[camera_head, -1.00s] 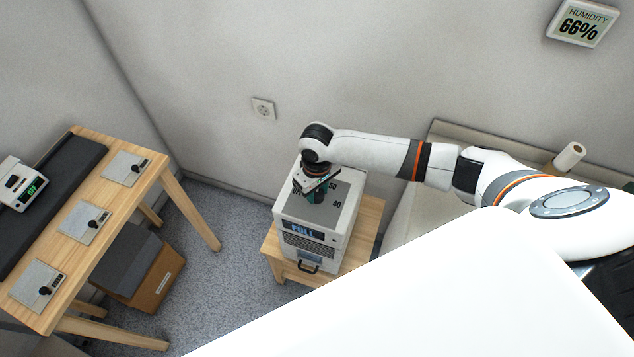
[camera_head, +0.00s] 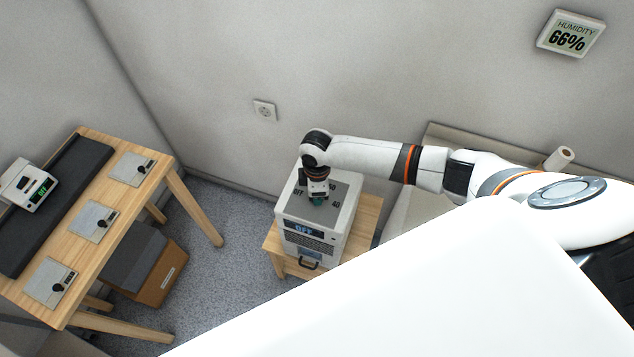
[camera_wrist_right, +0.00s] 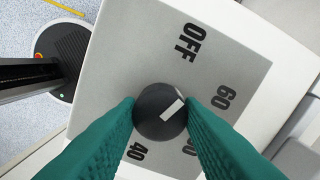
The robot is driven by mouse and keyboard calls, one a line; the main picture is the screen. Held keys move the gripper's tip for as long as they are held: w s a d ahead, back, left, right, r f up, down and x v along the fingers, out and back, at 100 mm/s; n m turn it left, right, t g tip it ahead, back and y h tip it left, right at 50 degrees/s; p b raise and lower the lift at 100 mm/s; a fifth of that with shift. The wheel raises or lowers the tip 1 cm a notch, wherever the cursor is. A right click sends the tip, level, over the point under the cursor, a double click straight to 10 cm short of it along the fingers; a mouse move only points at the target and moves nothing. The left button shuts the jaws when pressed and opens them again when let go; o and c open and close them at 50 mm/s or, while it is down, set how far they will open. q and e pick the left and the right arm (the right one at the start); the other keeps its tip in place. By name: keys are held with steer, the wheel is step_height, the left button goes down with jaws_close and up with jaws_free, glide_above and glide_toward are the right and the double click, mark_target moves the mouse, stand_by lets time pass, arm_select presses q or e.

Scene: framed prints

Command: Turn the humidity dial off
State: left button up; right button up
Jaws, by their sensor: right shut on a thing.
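The humidifier (camera_head: 293,212) is a pale box with a grey top panel on a small wooden stand. Its black round dial (camera_wrist_right: 154,122) shows in the right wrist view, with OFF, 60, 40 and a partly covered mark around it. The dial's white pointer points up and right, between OFF and 60. The front display (camera_head: 304,229) is small but seems to read OFF. My right gripper (camera_head: 319,199) reaches down onto the top panel; its green fingers (camera_wrist_right: 160,105) are shut on the dial from both sides. My left gripper is not in view.
A wall socket (camera_head: 265,110) is behind. A large white surface (camera_head: 430,290) fills the lower right.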

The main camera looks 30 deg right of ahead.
steer(key=shift+w+r+n, duration=0.1)
steer(key=shift+n, duration=1.9)
steer(key=o, duration=1)
step_height(320, 180, up, 12)
steer(key=b, duration=0.2)
